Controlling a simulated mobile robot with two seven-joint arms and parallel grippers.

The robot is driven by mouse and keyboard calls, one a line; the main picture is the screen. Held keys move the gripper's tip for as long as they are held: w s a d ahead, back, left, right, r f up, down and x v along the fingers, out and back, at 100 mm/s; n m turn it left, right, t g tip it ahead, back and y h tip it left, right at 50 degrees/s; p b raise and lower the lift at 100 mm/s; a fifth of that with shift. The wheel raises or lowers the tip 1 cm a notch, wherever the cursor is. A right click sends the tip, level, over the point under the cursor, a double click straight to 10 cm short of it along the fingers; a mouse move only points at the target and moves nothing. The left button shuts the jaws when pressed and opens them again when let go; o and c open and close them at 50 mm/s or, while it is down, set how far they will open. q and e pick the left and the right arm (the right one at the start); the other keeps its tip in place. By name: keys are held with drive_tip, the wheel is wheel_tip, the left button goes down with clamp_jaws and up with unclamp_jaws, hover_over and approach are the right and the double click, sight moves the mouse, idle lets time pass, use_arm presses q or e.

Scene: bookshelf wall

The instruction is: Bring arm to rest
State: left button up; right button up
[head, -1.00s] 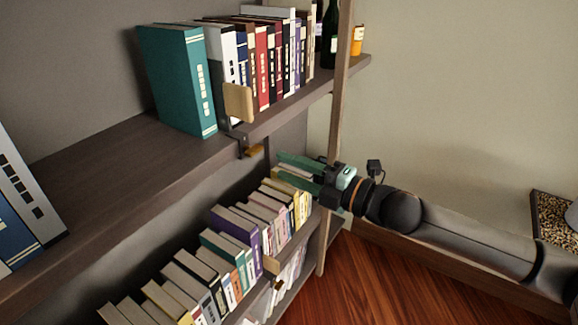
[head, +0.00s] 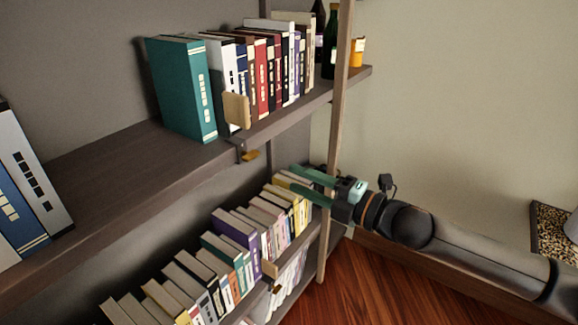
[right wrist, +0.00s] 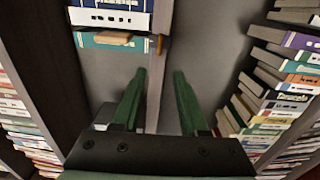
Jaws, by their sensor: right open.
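My right gripper (head: 305,183) reaches in from the right in the head view. Its green fingers are apart and empty, just above the yellow-spined books at the far end of the lower shelf. My left gripper is not in view.
The upper shelf (head: 110,165) holds a teal book (head: 180,90) and a row of books. Several books (head: 235,225) fill the lower shelf. A wooden post (head: 333,140) stands close to the gripper. Bottles (head: 329,45) stand behind the post. Wooden floor lies below.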

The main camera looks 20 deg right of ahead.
drive_tip(key=s+a+f+m+h+p, duration=0.2)
drive_tip(key=s+f+m, duration=0.2)
drive_tip(key=f+m, duration=0.4)
drive_tip(key=s+a+f+m+h+p, duration=0.25)
drive_tip(key=f+m, duration=0.25)
drive_tip(key=f, duration=0.4)
drive_tip(key=s+d+f+m+g+h, duration=0.2)
drive_tip(key=s+f+m, duration=0.3)
drive_tip(key=s+f, duration=0.2)
drive_tip(key=s+d+f+m+g+h+p, duration=0.1)
drive_tip(key=s+f+m, duration=0.4)
drive_tip(key=s, duration=0.6)
wheel_tip(320, 180, down, 3)
drive_tip(key=shift+d+r+m+g+h, duration=0.1)
drive_tip(key=shift+d+m+g+h, duration=0.3)
drive_tip(key=shift+g+h, duration=0.45)
